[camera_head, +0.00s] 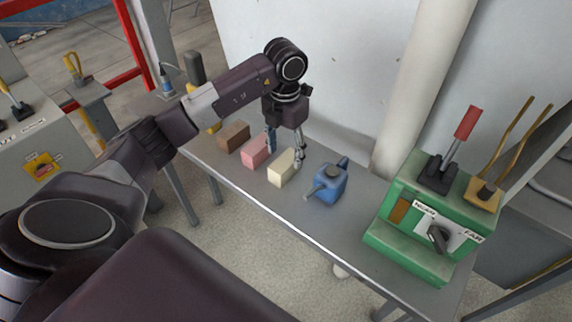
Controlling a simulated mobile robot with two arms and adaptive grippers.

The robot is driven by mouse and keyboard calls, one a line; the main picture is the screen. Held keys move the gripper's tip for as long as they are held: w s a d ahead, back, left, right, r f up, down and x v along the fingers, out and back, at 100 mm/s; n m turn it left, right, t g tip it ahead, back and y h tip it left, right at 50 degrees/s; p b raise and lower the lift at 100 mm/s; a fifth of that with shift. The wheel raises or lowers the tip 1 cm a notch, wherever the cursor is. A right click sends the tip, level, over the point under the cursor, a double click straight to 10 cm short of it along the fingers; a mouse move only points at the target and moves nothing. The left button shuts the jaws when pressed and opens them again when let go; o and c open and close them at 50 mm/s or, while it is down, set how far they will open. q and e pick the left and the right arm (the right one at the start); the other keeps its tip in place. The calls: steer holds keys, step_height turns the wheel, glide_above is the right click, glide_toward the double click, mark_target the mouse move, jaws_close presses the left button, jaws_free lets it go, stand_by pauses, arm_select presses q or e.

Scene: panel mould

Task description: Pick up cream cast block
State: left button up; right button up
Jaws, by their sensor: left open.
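The cream cast block (282,170) stands on the narrow grey metal table, between a pink block (255,150) on its left and a blue oil can (326,185) on its right. My left gripper (285,158) points down at the cream block from behind and above. It is open, with one finger at the left, near the gap between the pink and cream blocks, and the other at the cream block's right side. I cannot tell whether the fingers touch the block. My right gripper is not in view.
A brown block (233,136) stands left of the pink one. A green control box (425,222) with a red-handled lever (466,122) stands on the right part of the table (345,234). A wall and a pale pipe (425,85) rise close behind the table.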

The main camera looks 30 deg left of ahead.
mark_target(285, 160)
arm_select(q)
step_height(285, 160, down, 4)
steer(key=shift+r+p, duration=0.2)
steer(key=shift+p, duration=0.55)
steer(key=shift+f, duration=0.35)
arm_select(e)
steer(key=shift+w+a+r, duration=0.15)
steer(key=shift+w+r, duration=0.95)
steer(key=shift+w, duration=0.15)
arm_select(q)
steer(key=shift+c, duration=0.5)
steer(key=c, duration=1)
jaws_close()
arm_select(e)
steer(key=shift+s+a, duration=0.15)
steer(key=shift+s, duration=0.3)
arm_select(q)
steer(key=shift+r, duration=0.15)
